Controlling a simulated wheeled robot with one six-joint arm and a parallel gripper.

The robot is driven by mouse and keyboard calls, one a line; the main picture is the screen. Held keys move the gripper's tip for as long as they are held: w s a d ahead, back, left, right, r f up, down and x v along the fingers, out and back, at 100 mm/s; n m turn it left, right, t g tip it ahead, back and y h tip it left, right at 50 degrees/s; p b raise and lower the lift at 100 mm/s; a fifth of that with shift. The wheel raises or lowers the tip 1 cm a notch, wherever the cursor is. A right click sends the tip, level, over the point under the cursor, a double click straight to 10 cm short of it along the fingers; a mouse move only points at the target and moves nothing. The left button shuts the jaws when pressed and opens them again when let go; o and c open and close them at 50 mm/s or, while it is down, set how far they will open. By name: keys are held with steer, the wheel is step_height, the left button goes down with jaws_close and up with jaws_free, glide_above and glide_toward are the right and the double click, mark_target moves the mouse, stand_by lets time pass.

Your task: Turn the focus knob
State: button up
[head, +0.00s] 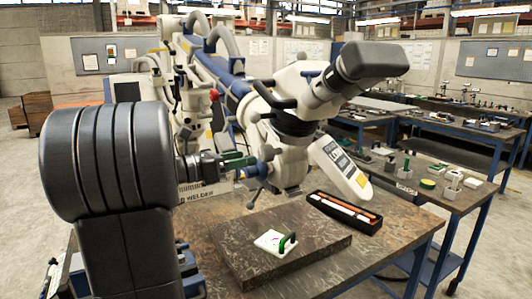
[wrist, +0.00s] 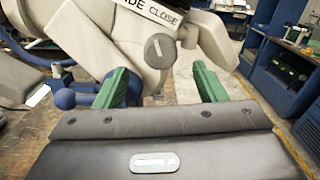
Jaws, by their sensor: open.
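The microscope (head: 285,160) is a cream surgical-style unit with a dark eyepiece head on a jointed arm. In the wrist view a round grey knob (wrist: 160,47) with a pale line across its face sits on the cream housing, under a label reading "CLOSE". My gripper (wrist: 162,84) has its two green fingers apart, one to each side below the knob, with nothing between them. The knob looks beyond the fingertips and apart from them. In the head view my gripper (head: 240,160) is beside the microscope's left side; I cannot make out the knob there.
A blue ball-ended lever (wrist: 65,98) is left of the fingers. Below the microscope, a dark stone slab (head: 235,255) on the bench bears a white plate (head: 270,243) with a green clip. A black tray (head: 343,220) of orange rods lies behind. Another bench (head: 450,190) stands right.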

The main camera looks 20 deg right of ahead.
mark_target(261, 155)
steer(key=d, duration=0.5)
steer(key=d+p, duration=0.1)
steer(key=d, duration=0.2)
steer(key=shift+w+d, duration=0.3)
steer(key=c, duration=1)
